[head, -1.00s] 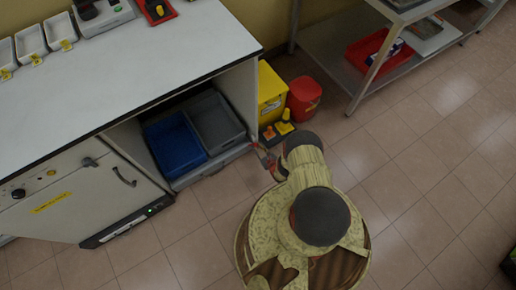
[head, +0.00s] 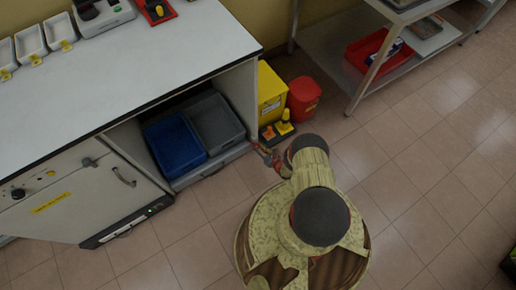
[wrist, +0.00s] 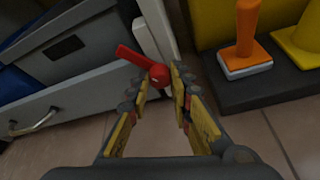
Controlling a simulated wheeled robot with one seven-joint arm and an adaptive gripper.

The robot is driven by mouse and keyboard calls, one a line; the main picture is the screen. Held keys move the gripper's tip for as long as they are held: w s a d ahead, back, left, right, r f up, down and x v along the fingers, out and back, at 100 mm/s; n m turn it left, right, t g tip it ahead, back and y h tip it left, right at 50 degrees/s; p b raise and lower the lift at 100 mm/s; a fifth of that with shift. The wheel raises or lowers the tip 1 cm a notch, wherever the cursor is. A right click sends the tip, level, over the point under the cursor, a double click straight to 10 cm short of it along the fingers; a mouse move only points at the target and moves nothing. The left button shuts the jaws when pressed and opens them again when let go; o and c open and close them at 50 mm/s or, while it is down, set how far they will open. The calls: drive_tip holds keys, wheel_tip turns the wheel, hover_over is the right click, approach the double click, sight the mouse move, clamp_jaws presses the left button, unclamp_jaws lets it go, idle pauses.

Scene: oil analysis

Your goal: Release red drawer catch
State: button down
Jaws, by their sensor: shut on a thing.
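The red drawer catch (wrist: 138,62) is a flat red lever at the right end of the grey drawer (wrist: 75,112), in the wrist view. It slants from upper left down to a rounded end between my fingertips. My gripper (wrist: 166,82) is shut on that rounded end. In the head view my gripper (head: 268,156) is low beside the cabinet's right side, at the drawer's right end (head: 212,166). The catch is too small to make out there. The drawer has a metal handle (wrist: 32,123) and looks shut.
A blue bin (head: 175,147) and a grey bin (head: 214,122) sit side by side above the drawer. Right of the cabinet stand a yellow box (head: 271,95), a red container (head: 303,98) and a dark tray (wrist: 260,88) with orange and yellow handled items.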

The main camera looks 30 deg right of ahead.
drive_tip(key=shift+d+y, duration=0.1)
drive_tip(key=shift+y, duration=0.2)
drive_tip(key=c, duration=1.6)
unclamp_jaws()
drive_tip(key=shift+v, duration=6)
